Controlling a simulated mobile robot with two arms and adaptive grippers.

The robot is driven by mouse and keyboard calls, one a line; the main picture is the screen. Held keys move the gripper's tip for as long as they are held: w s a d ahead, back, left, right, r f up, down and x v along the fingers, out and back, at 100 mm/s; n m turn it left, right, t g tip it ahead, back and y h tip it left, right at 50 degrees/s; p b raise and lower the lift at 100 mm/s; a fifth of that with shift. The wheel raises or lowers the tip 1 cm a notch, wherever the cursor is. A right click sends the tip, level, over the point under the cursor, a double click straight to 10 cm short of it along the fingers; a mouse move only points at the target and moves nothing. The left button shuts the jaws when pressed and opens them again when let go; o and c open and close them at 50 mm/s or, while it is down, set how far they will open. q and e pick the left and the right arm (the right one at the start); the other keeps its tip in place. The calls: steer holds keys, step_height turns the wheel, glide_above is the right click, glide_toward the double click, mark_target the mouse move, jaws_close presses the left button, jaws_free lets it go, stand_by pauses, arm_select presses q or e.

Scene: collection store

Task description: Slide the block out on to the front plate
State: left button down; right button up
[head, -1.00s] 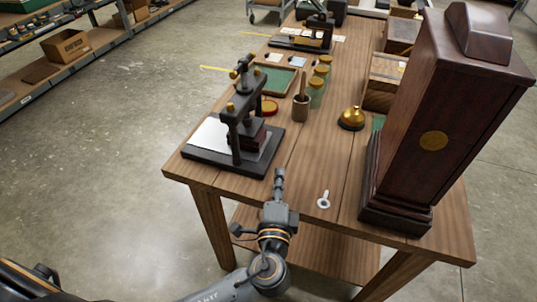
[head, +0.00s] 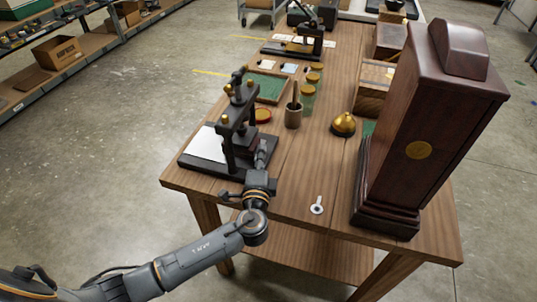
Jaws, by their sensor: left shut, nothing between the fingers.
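A small dark press (head: 237,118) with two uprights and brass knobs stands at the near left of the wooden table. A dark reddish block (head: 242,146) sits between its uprights, partly hidden by the near upright and my gripper. A pale flat sheet or plate (head: 205,144) lies on the left part of the press's black base (head: 205,167). My left gripper (head: 262,148) is shut and empty, with its tips at the right side of the press, close to the block. I cannot tell whether they touch it. My right gripper is not in view.
A tall dark wooden case (head: 425,140) stands on the right. A brass bell (head: 343,124), a pot with a pestle (head: 293,114), glass jars (head: 308,97) and a small key-like metal piece (head: 317,206) are on the table. The table's near middle is mostly clear.

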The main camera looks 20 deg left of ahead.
mark_target(249, 153)
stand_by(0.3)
arm_select(q)
steer(key=shift+a, duration=1.85)
steer(key=shift+w, duration=0.1)
steer(key=shift+w+d+f+b, duration=0.1)
steer(key=shift+d+b, duration=0.05)
steer(key=shift+b, duration=0.2)
